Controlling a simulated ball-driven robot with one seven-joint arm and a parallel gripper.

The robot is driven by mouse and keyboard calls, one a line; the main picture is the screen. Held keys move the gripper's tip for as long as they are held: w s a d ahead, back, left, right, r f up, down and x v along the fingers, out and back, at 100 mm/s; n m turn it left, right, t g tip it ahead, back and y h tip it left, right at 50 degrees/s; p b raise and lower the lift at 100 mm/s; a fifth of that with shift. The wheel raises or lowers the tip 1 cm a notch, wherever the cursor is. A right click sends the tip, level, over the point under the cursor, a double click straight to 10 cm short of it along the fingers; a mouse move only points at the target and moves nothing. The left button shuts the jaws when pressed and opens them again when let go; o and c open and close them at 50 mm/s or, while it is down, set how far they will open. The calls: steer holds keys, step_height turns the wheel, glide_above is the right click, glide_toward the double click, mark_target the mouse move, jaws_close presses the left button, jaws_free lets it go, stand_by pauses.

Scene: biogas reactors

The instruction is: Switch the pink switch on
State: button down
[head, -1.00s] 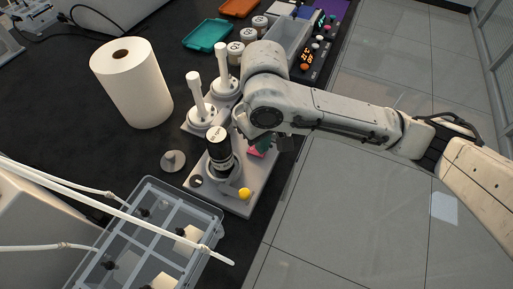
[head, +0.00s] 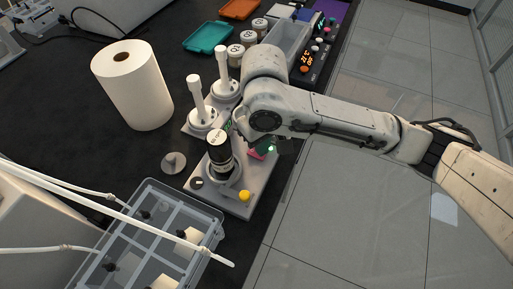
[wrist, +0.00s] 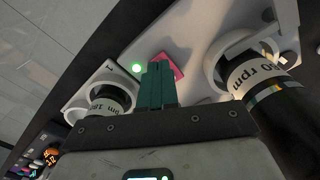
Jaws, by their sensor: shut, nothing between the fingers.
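The pink switch (head: 256,154) sits on the light-grey reactor base and is partly hidden by my gripper in the head view. In the wrist view the pink switch (wrist: 171,67) shows as a flat pink piece just beyond my green fingertips. My gripper (wrist: 157,70) is shut and empty, its tips over or against the switch's edge; I cannot tell if they touch. In the head view my gripper (head: 264,147) is mostly hidden under my arm. A small round green light (wrist: 136,67) glows beside the switch, and it also shows in the head view (head: 271,149).
White stirrer-like posts (head: 196,92) stand behind. A paper roll (head: 132,85) and a clear lidded box (head: 150,245) are at left. Open floor lies right.

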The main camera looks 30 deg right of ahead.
step_height(320, 180, up, 6)
steer(key=p, duration=0.5)
steer(key=shift+p, duration=0.35)
steer(key=shift+s, duration=0.1)
